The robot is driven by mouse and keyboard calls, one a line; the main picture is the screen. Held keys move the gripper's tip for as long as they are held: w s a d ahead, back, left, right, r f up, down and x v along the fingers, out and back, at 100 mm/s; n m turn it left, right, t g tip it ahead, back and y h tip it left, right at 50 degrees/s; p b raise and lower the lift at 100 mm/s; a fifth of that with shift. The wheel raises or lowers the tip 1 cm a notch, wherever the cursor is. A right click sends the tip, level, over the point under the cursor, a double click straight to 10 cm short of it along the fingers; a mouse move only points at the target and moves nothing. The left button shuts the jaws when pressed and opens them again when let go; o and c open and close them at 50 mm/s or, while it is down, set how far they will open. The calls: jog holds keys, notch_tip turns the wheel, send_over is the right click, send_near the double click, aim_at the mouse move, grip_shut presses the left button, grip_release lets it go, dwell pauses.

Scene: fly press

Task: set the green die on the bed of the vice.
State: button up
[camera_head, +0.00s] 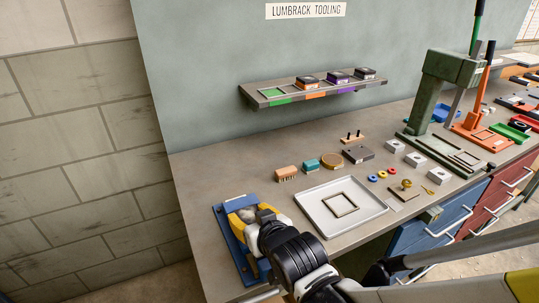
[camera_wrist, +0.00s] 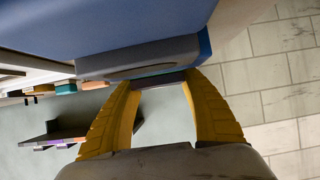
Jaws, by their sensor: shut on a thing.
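My gripper (camera_head: 243,209) is at the blue vice (camera_head: 228,248) at the front left of the bench. In the wrist view its yellow fingers (camera_wrist: 160,82) are closed on a dark flat block (camera_wrist: 158,77), which I take to be the green die; no green shows on it. The vice's blue body and grey jaw (camera_wrist: 140,62) fill the top of the wrist view, very near the fingertips. I cannot tell whether the block touches the vice bed. My gripper and wrist hide much of the vice in the head view.
The shelf (camera_head: 310,90) has an empty green-marked place (camera_head: 279,100) and several dies on its other places. A white tray (camera_head: 368,217) with a square frame lies right of my arm. A green press (camera_head: 433,100) stands farther right.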

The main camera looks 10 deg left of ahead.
jog(key=o, duration=1.5)
jog(key=shift+c, duration=0.2)
jog(key=v, duration=1.2)
jog(key=shift+f, duration=0.1)
jog(key=s+d+f+m+g+h, duration=0.1)
jog(key=d+m+h, duration=0.2)
jog(key=d, duration=0.9)
jog(key=s+d+f+m+g+h, duration=0.1)
jog(key=d+m+g+h, duration=0.1)
jog(key=d, duration=1)
jog(key=shift+s+m+h, duration=0.4)
jog(key=shift+m+h, duration=0.2)
